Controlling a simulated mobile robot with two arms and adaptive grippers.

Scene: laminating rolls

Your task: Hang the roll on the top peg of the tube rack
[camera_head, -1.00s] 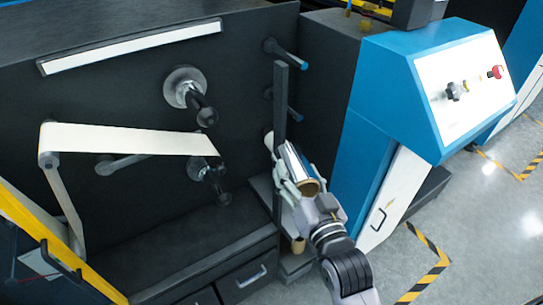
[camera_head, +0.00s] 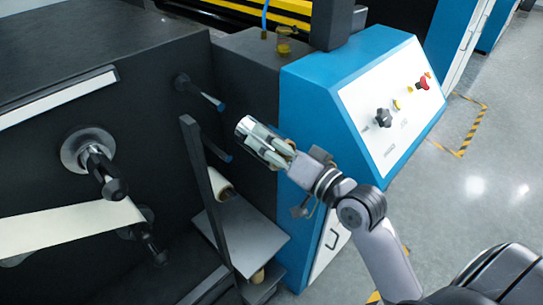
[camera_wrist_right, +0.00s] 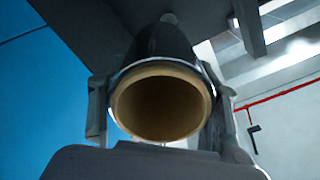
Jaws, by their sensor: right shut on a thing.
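A shiny silver roll (camera_head: 246,128) is held in my right gripper (camera_head: 266,146), whose fingers are closed around its sides. The roll points up and left, toward the rack, and is apart from the pegs in the picture. In the right wrist view, its round end with a tan core (camera_wrist_right: 162,104) faces the camera between the fingers. The tube rack's top peg (camera_head: 202,92), with a blue tip, is bare, above and left of the roll. A middle peg (camera_head: 216,149) is bare too. Another roll (camera_head: 219,186) sits lower, partly behind a dark post. My left gripper is out of view.
The dark upright post (camera_head: 204,185) stands in front of the lower rack. A blue control console (camera_head: 310,95) is close to the right of my gripper. A grey shelf (camera_head: 245,235) lies below. Machine spindles (camera_head: 95,160) stick out at left.

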